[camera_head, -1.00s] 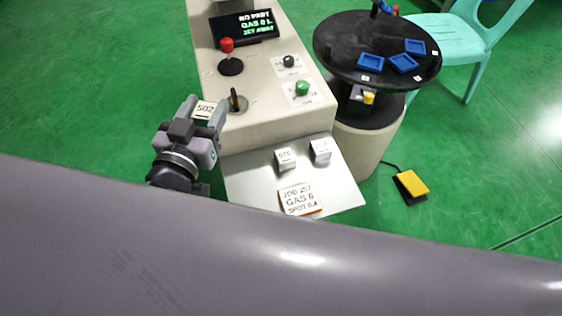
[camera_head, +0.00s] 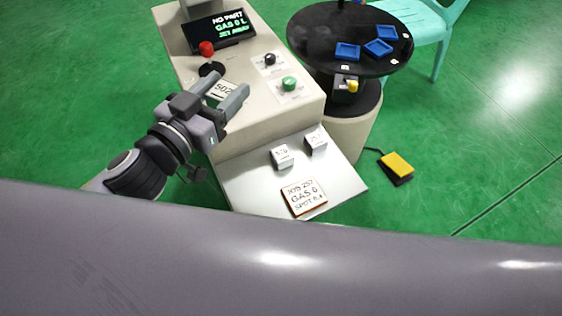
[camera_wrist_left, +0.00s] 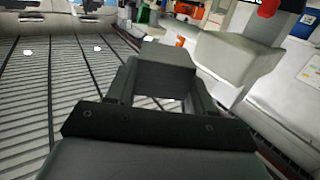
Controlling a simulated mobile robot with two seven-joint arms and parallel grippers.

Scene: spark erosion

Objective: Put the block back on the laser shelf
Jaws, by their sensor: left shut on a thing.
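My left gripper (camera_head: 226,91) is shut on a light grey block (camera_head: 220,90) whose label seems to read 502. In the head view they show over the left side of the beige console (camera_head: 265,120); the height above it is hard to tell. In the left wrist view the block (camera_wrist_left: 165,72) sits between the fingers, its near face grey. The silver shelf (camera_head: 242,185) projects from the console front, with two similar labelled blocks on it, one left (camera_head: 282,156) and one right (camera_head: 316,142). My right gripper is not in view.
A job card (camera_head: 304,197) lies at the shelf's front. The console carries a red-topped lever (camera_head: 206,48), a green button (camera_head: 289,83), a black knob (camera_head: 269,59) and a display (camera_head: 218,28). A black round table (camera_head: 310,40) holds blue trays. A yellow pedal (camera_head: 397,164) is on the floor.

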